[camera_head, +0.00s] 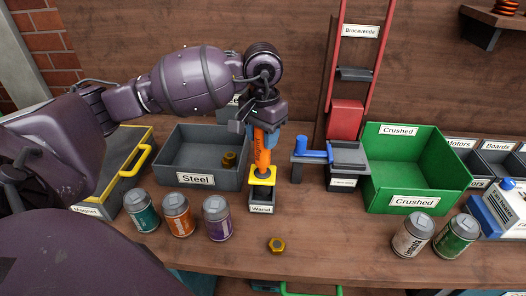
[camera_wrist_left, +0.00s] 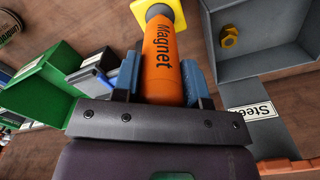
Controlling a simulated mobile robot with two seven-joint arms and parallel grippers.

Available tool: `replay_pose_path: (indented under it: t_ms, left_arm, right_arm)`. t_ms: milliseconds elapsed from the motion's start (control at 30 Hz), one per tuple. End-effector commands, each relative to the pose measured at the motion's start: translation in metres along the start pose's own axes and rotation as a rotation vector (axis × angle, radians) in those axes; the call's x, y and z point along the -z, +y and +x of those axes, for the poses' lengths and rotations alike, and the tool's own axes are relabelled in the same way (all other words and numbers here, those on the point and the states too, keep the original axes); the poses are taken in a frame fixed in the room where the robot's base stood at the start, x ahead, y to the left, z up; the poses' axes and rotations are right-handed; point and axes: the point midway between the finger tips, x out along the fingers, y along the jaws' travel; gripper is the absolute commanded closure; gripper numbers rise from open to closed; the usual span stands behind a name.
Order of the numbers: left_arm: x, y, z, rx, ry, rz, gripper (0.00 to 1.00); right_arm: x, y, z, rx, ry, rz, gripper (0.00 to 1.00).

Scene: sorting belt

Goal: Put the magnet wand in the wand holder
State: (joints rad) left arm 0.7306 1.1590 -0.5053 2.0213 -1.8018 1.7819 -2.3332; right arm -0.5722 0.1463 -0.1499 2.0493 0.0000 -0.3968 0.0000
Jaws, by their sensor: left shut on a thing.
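The magnet wand (camera_head: 262,150) is orange with the word Magnet on it, and it is upright. The wand holder (camera_head: 261,200) is a small dark box labelled Wand, with a yellow top (camera_head: 262,176). The wand's lower end meets the yellow piece above the holder; I cannot tell how deep it sits. My left gripper (camera_head: 265,128) is shut on the upper part of the wand, right above the holder. In the left wrist view the blue fingers (camera_wrist_left: 165,78) clasp the orange wand (camera_wrist_left: 162,60) on both sides. My right gripper is not in view.
A grey Steel bin (camera_head: 196,181) holding a brass nut (camera_head: 229,159) stands left of the holder. Several cans (camera_head: 178,215) stand at front left. A nut (camera_head: 276,245) lies in front. A crusher with a blue handle (camera_head: 314,156) and a green Crushed bin (camera_head: 414,187) stand right.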

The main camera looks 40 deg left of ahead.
Motion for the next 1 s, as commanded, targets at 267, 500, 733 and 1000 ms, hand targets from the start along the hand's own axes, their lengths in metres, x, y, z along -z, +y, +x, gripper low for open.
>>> replay_pose_path:
  t_ms: [267,500,733,1000]
  left_arm:
    - [0.0,0.0,0.018,-0.001,-0.001,-0.001,0.89]
    - [0.0,0.0,0.048,-0.001,-0.001,0.0,0.89]
    - [0.0,0.0,0.048,0.001,0.002,0.0,0.89]
    - [0.0,0.0,0.055,0.0,0.0,0.001,0.89]
  right_arm:
    - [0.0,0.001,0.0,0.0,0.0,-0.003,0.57]
    - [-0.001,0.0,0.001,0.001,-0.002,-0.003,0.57]
    - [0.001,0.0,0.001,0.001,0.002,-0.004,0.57]
    - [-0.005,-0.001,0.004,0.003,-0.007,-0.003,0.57]
